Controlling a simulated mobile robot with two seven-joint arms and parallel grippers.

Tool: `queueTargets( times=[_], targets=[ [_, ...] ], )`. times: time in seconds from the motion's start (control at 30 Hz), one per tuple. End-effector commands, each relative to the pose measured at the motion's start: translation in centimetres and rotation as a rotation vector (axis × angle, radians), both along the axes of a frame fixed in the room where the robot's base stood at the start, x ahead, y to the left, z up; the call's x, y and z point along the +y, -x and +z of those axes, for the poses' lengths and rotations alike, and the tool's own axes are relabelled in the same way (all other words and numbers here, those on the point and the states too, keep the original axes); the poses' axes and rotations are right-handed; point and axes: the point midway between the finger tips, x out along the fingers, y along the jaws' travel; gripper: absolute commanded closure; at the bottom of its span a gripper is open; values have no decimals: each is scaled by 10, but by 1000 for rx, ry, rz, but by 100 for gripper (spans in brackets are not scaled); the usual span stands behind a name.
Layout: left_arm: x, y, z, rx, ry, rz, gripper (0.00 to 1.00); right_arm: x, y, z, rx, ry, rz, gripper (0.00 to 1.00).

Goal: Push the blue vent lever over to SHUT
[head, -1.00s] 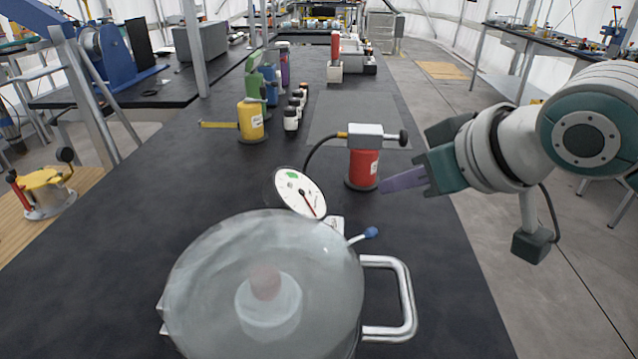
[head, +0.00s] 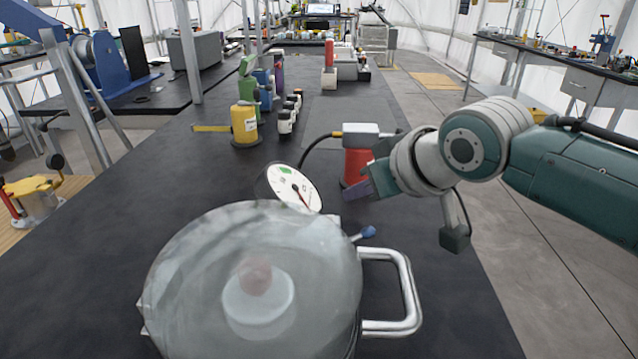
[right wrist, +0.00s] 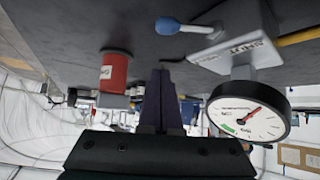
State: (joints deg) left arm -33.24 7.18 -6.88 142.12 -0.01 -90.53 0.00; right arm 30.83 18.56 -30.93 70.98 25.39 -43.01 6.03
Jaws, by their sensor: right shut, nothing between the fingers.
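The blue-tipped vent lever (head: 366,233) sticks out to the right from behind the glass dome in the head view. In the right wrist view the lever (right wrist: 170,26) points left from a white block (right wrist: 235,52), whose right label reads SHUT. A second label on the block is too small to read. My right gripper (head: 364,190) is shut and empty, above and beyond the lever tip, apart from it. Its purple fingers also show in the right wrist view (right wrist: 160,75). My left gripper is not in view.
A glass dome vessel (head: 205,255) with a metal handle (head: 412,295) stands in front of the lever. A round gauge (head: 290,185) stands behind it. A red canister (head: 355,165) with a hose stands close behind my right gripper. The black bench (head: 455,300) is clear on the right.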

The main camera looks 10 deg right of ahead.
Motion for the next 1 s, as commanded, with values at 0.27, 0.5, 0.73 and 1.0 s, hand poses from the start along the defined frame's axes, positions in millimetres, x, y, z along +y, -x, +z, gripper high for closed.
queueTargets(
  times=[0.27,0.5,0.73,1.0],
  targets=[
    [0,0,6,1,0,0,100,-4,14,-18,3,2,1,100],
    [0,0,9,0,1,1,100,-8,26,-25,0,1,1,100],
    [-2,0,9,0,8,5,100,-8,26,-26,-1,0,1,100],
    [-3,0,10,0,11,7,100,-11,26,-25,0,0,-15,100]
  ],
)
